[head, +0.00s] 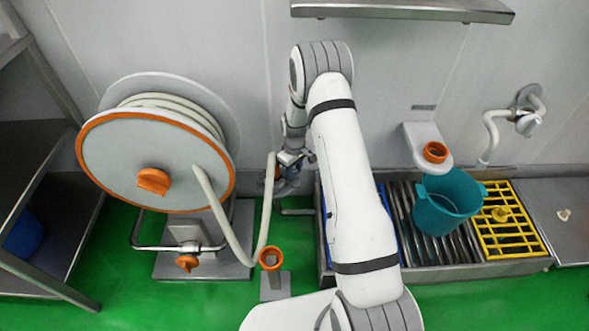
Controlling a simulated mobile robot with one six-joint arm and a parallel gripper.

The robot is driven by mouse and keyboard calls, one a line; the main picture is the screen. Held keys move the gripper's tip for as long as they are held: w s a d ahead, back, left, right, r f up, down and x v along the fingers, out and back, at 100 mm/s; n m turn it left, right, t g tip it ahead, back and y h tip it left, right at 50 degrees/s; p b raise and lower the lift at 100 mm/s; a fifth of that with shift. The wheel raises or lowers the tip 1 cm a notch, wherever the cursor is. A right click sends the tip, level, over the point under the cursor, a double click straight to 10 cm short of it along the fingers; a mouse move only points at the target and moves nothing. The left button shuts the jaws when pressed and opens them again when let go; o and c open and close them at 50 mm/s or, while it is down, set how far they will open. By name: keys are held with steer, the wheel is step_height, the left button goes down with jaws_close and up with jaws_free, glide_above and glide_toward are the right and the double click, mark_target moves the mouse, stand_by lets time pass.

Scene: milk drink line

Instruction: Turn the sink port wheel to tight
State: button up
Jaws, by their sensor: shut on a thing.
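My gripper (287,172) is at the wall by the left end of the sink, partly hidden by my own arm. It is shut on what appears to be the sink port wheel (277,174), of which only a small orange part shows between the gripper and the pale hose. How far the wheel is turned cannot be seen. The sink (460,272) is a long metal trough along the wall, its left part covered by my arm.
A teal bucket (440,218) stands on the sink's slats, beside a yellow rack (512,235). A metal shelf (400,10) juts out above.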

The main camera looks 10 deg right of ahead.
stand_by(0.3)
steer(key=o, duration=1)
steer(key=shift+r+p, duration=1.15)
steer(key=shift+r, duration=2.75)
steer(key=shift+c, duration=0.2)
